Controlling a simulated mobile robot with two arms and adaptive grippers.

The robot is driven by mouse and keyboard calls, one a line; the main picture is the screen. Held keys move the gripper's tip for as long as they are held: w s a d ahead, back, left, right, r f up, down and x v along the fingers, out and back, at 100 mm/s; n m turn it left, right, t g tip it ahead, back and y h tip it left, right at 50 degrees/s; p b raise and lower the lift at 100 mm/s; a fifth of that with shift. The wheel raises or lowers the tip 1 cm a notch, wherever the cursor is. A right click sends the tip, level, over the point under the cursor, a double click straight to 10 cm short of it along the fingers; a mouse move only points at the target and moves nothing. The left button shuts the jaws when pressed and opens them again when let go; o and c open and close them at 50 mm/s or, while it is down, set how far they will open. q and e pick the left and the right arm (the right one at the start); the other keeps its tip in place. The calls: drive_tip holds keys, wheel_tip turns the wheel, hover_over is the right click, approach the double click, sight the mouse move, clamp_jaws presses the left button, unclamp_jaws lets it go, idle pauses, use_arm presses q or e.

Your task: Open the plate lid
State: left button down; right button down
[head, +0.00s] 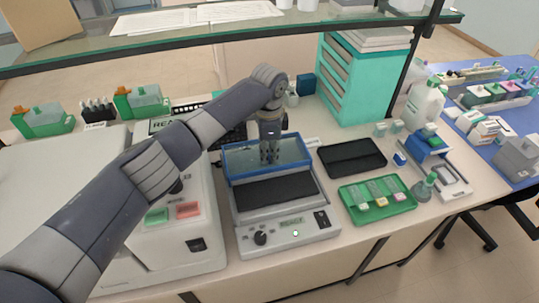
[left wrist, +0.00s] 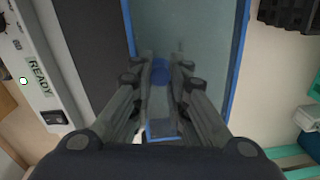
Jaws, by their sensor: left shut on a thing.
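The plate device (head: 288,233) stands on the bench with a display and knob on its front. Its dark plate surface (head: 275,190) is bare toward the front. The clear lid with a blue frame (head: 235,177) is at the back of the plate and looks raised; its exact angle is hard to tell. My left gripper (head: 269,155) reaches down over the lid. In the left wrist view, its fingers (left wrist: 160,75) are shut around a blue knob-like part (left wrist: 160,72) on the lid (left wrist: 205,30), partly hidden by the fingers. My right gripper is not in view.
A white machine (head: 190,240) stands left of the plate. A black tray (head: 352,157) and a green tray (head: 378,202) with slides lie to the right. A teal drawer cabinet (head: 365,80) stands behind. A glass shelf (head: 200,30) hangs above the back of the bench.

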use_arm(q)
drive_tip(key=shift+r, duration=0.15)
drive_tip(key=c, duration=1.5)
unclamp_jaws()
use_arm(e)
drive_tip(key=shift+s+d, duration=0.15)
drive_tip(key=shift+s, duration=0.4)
use_arm(q)
drive_tip(key=r, duration=1.2)
drive_tip(key=shift+s, duration=0.35)
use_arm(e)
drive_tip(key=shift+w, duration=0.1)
use_arm(q)
drive_tip(key=shift+d, duration=0.1)
